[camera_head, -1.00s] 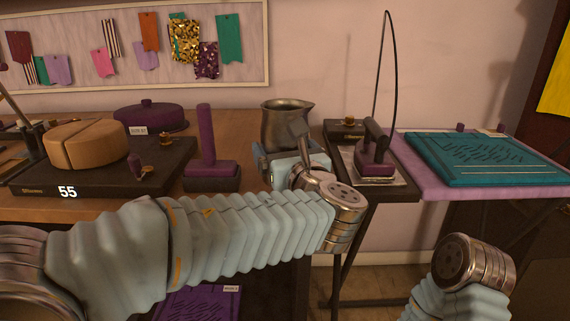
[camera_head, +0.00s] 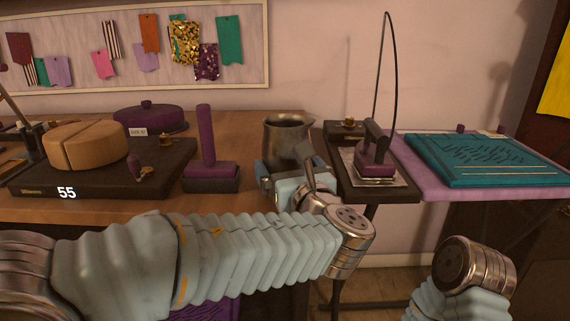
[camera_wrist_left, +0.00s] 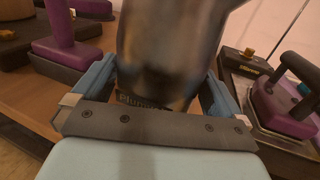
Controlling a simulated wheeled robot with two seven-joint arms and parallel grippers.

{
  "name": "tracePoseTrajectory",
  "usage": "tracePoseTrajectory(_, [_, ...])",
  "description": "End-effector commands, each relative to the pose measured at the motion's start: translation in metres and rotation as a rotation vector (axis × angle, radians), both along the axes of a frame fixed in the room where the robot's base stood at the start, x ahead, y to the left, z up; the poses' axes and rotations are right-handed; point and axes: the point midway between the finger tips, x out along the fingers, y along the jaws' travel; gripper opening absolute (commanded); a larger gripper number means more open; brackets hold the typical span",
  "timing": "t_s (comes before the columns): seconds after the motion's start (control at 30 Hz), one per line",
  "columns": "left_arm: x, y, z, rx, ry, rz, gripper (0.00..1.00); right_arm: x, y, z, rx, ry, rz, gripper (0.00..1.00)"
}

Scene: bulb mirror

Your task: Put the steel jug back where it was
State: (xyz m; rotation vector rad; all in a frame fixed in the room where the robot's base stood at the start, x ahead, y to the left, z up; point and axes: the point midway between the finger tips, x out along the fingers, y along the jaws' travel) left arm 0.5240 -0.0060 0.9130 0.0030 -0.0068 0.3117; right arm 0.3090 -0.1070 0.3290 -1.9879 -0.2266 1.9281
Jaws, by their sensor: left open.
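The steel jug (camera_head: 286,138) is upright at the right end of the wooden table, next to the dark iron stand. In the left wrist view the jug (camera_wrist_left: 172,45) fills the middle, its top cut off. My left gripper (camera_head: 286,180) is low around the jug. Its blue fingers are open, one on each side of the jug; I cannot tell whether they touch it. A dark label with lettering (camera_wrist_left: 140,101) shows just below the jug; what lies under the jug is mostly hidden. My right forearm shows at lower right, but its gripper is out of view.
A purple block stand (camera_head: 206,150) is left of the jug. A purple iron (camera_head: 376,160) on a dark stand (camera_head: 405,190) is close on the right. Further right is a teal board (camera_head: 480,158). A black board with a wooden disc (camera_head: 85,145) is on the left.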

Motion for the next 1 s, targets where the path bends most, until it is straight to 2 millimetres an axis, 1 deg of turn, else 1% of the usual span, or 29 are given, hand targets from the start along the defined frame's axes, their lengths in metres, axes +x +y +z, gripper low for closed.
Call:
tracePoseTrajectory(0.2, [-0.049,-0.016,-0.002,-0.001,-0.001,-0.005,1.00,0.000,0.000,-0.007,-0.001,0.001,-0.001,0.43])
tracePoseTrajectory(0.3, [-0.069,-0.022,-0.001,-0.002,-0.002,-0.003,1.00,0.000,0.000,-0.009,-0.001,0.000,-0.001,0.43])
tracePoseTrajectory(0.43, [-0.088,-0.028,-0.001,-0.001,0.000,-0.002,1.00,0.000,0.000,-0.010,-0.001,0.000,-0.002,0.43])
tracePoseTrajectory(0.5, [-0.094,-0.030,-0.001,-0.001,-0.001,-0.001,1.00,0.000,0.000,-0.010,-0.001,0.000,-0.002,0.43])
tracePoseTrajectory(0.63, [-0.099,-0.031,-0.001,0.000,0.001,0.000,1.00,0.000,0.000,-0.010,-0.001,0.000,-0.002,0.43])
tracePoseTrajectory(0.9, [-0.098,-0.031,-0.001,-0.001,0.002,0.000,1.00,0.000,0.000,-0.010,-0.001,0.000,-0.002,0.43])
tracePoseTrajectory(1.0, [-0.096,-0.031,-0.007,-0.005,0.015,0.000,1.00,0.000,0.000,-0.010,-0.001,0.000,-0.001,0.43])
